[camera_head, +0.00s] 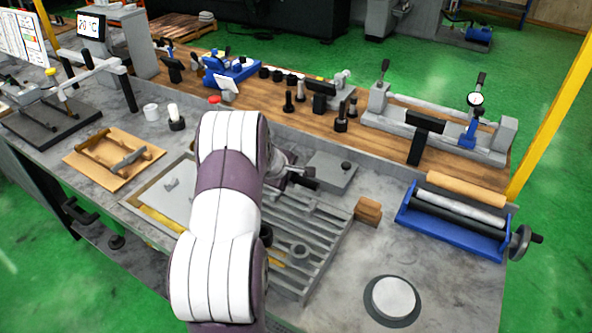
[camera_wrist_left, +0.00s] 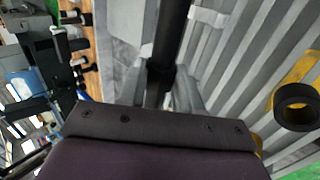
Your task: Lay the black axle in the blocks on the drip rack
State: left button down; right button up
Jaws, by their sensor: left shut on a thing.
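My left arm comes in from the front, and its gripper (camera_head: 290,172) is over the far part of the drip rack, mostly hidden behind the arm. In the left wrist view the gripper (camera_wrist_left: 165,95) is shut on the black axle (camera_wrist_left: 172,35), a dark bar running up out of the picture. Only a dark end of the axle (camera_head: 305,180) seems to show in the head view. The grey slatted drip rack (camera_head: 318,232) lies under the arm; its slats fill the right of the wrist view (camera_wrist_left: 235,70). A pale block (camera_wrist_left: 207,16) shows beside the axle. Whether the axle touches any block is unclear.
A grey lidded box (camera_head: 333,170) stands behind the rack. A round disc (camera_head: 392,298) lies at front right. A wooden tray (camera_head: 112,153) is at left.

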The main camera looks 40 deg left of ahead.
pick_arm(q)
jog(key=f+b, duration=0.3)
jog(key=f, duration=0.2)
jog(key=f+b, duration=0.2)
jog(key=shift+w+f+b, duration=0.3)
jog(key=shift+b, duration=0.05)
jog(key=shift+s+f+b, duration=0.1)
jog(key=shift+s+b, duration=0.1)
jog(key=shift+b, duration=0.1)
jog(key=shift+w, duration=0.2)
jog(key=shift+s, duration=0.1)
jog(key=c, duration=0.7)
grip_release()
